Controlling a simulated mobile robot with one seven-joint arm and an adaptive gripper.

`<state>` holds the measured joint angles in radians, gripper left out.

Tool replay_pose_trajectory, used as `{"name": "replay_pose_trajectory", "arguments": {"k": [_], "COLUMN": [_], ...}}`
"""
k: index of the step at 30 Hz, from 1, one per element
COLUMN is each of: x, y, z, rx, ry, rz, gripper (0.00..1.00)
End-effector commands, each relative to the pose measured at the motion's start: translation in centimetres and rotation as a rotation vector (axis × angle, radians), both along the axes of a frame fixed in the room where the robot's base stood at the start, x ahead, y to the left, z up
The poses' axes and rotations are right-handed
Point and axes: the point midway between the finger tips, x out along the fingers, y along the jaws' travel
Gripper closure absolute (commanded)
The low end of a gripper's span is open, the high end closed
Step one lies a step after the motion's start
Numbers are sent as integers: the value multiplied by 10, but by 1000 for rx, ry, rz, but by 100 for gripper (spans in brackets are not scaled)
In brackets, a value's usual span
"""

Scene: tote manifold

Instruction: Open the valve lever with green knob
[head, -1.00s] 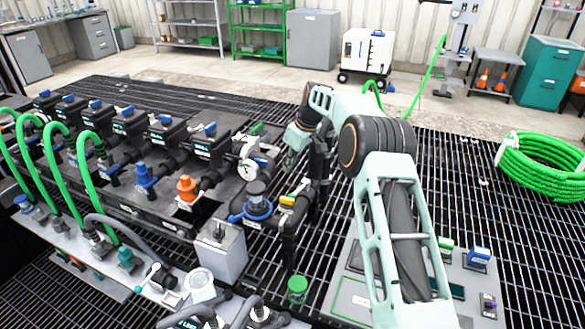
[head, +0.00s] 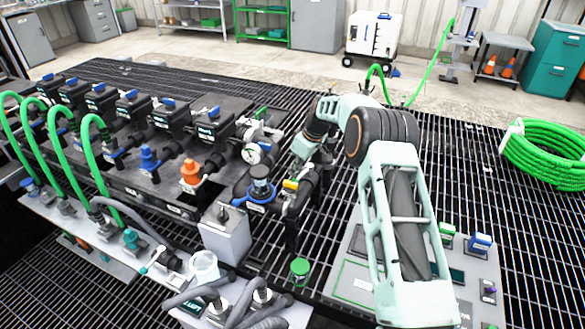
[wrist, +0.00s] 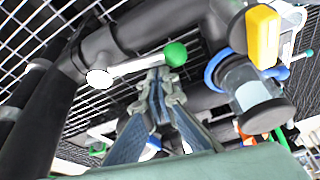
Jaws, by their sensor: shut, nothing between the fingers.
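In the wrist view, a white valve lever (wrist: 138,67) runs from a round white hub (wrist: 99,77) on a dark pipe to a green ball knob (wrist: 175,53). My gripper (wrist: 158,75) is shut and empty. Its fingertips appear just below the lever near the knob; I cannot tell whether they touch it. In the head view, my gripper's end is hard to make out among the dark pipes at the manifold's right end, and I cannot make out this lever there.
A yellow handle (wrist: 263,35) and a blue-ringed clear cup (wrist: 250,92) sit close right of the knob in the wrist view. The head view shows an orange valve (head: 190,172), a pressure gauge (head: 252,153) and a green-lidded jar (head: 300,267). Open grating lies right.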

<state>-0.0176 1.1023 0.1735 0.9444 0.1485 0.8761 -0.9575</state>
Motion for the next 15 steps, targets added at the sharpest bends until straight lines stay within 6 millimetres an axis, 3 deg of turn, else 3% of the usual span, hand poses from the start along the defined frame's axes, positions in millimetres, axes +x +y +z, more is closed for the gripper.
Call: {"name": "replay_pose_trajectory", "arguments": {"k": [10, 15], "x": [-1, -6], "y": [-1, -8], "z": [-1, -4], "rx": [1, 2], "ry": [1, 1], "rz": [11, 111], "gripper": [100, 100]}}
